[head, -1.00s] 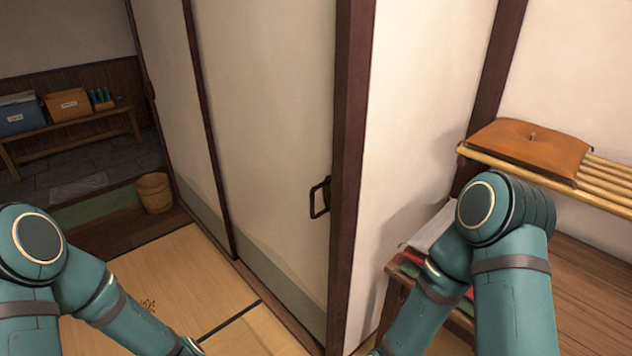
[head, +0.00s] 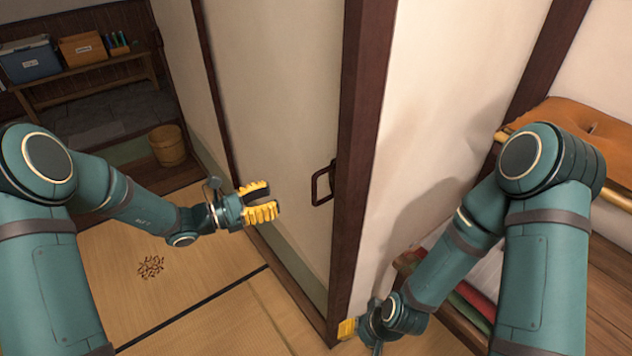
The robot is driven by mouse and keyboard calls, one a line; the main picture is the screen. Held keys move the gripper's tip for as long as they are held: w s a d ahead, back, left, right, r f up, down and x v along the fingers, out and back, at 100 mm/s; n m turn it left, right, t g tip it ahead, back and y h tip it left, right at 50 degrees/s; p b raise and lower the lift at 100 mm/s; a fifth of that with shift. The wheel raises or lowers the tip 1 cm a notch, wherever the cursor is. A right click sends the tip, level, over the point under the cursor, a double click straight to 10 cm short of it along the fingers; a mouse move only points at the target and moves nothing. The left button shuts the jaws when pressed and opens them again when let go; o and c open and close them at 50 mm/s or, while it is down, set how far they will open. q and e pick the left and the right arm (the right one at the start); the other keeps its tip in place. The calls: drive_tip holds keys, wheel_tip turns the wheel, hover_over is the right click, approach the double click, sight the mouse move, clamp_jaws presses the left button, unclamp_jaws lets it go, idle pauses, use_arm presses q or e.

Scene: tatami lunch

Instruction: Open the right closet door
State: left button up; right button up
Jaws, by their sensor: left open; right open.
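The right closet door (head: 275,100) is a cream sliding panel with a dark frame, and it stands closed against the dark post at its right. Its dark loop handle (head: 323,184) sits near the panel's right edge. My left gripper (head: 270,201) has yellow fingers, is open and empty, and is in front of the door, left of the handle and apart from it. My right gripper (head: 347,328) is low by the foot of the post; only part of its yellow fingers shows.
The dark post (head: 362,130) and a white wall (head: 440,110) stand right of the door. A shelf with an orange cushion (head: 580,128) and a wooden bench (head: 575,290) are at the right. A wooden bucket (head: 168,146) stands at the back left.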

use_arm(q)
drive_tip(key=b, duration=0.1)
hover_over(314, 201)
drive_tip(key=shift+w+f, duration=0.1)
drive_tip(key=shift+w, duration=0.3)
clamp_jaws()
